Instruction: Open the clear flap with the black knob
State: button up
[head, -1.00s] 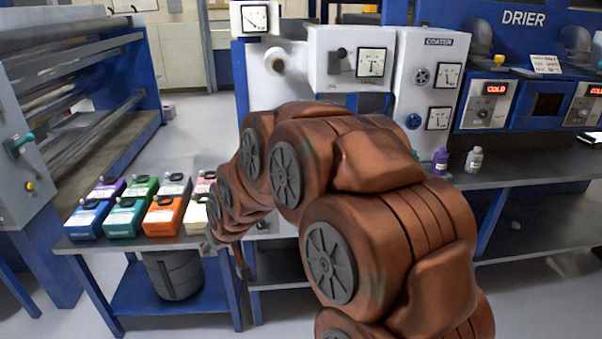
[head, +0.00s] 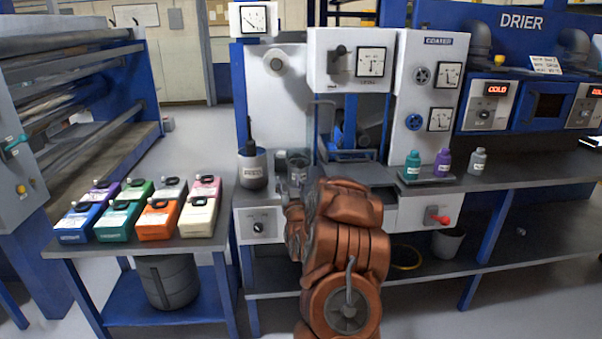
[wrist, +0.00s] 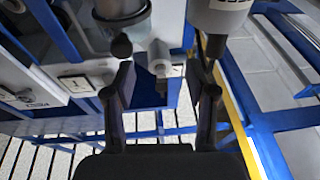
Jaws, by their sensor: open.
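The coater machine (head: 428,100) stands in the middle of the head view, with an open bay below its upper housing. A faint see-through panel (head: 324,118) seems to hang at the bay's left side; its edges and any black knob on it are unclear. In the wrist view my gripper (wrist: 167,80) is open, with two dark fingers apart and nothing held. A dark round shape (wrist: 121,46) appears by the left finger; I cannot tell what it is. In the head view my arm stands before the bench and hides the fingers.
A grey labelled beaker (head: 253,170) and a clear jar (head: 298,168) stand on the bench left of the bay. Small bottles (head: 442,163) stand to the right. Coloured boxes (head: 158,219) fill the left table. A red knob (head: 438,216) sticks out at the bench front.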

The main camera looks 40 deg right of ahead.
aim_at(301, 165)
jog(key=s+d+h, duration=0.2)
jog(key=s+d, duration=0.1)
jog(key=d, duration=0.1)
jog(key=shift+m+t, duration=0.3)
jog(key=shift+m, duration=0.1)
jog(key=shift+f+p+x, duration=0.15)
jog(key=shift+x, duration=1.65)
jog(key=shift+f+p+x, duration=0.15)
jog(key=shift+x, duration=1.65)
jog(key=shift+w, duration=0.2)
grip_shut()
